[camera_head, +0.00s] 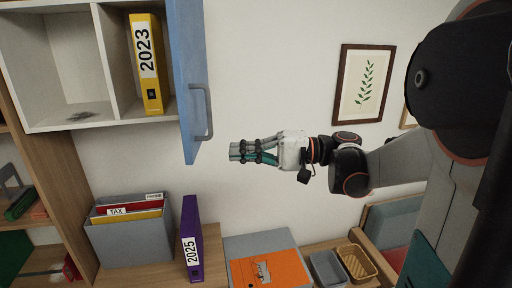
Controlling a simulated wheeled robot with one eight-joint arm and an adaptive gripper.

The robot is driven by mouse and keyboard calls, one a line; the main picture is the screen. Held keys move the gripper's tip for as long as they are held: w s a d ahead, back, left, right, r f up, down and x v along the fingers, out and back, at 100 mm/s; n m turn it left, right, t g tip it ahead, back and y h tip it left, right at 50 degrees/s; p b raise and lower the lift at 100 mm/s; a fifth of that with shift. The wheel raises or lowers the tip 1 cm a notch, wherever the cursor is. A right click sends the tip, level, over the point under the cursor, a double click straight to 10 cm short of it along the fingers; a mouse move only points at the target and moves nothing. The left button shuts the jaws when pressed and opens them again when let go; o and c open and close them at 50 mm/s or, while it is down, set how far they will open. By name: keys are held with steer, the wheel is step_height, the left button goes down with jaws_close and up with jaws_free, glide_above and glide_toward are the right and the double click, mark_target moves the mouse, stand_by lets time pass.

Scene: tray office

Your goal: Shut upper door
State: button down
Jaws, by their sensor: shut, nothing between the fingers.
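The upper door (185,75) is a blue panel with a grey bar handle (204,112) on its right face. It stands open, swung out from the right side of the white upper cabinet (109,62). My gripper (232,151) is shut and empty. It points left and appears to the right of the door's lower edge, a little below the handle, with a gap between them in the picture. How far apart they are in depth I cannot tell.
A yellow 2023 binder (147,64) stands inside the cabinet. Below are a grey file box (128,238), a purple 2025 binder (192,240), an orange folder (268,270) and trays (327,268). A framed leaf picture (362,85) hangs on the wall.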

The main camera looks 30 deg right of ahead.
mark_target(195, 152)
steer(key=p+x, duration=0.1)
steer(key=x, duration=0.6)
steer(key=shift+w+a+p, duration=0.1)
steer(key=shift+a+p, duration=0.05)
steer(key=shift+p, duration=0.15)
steer(key=shift+a+f, duration=0.1)
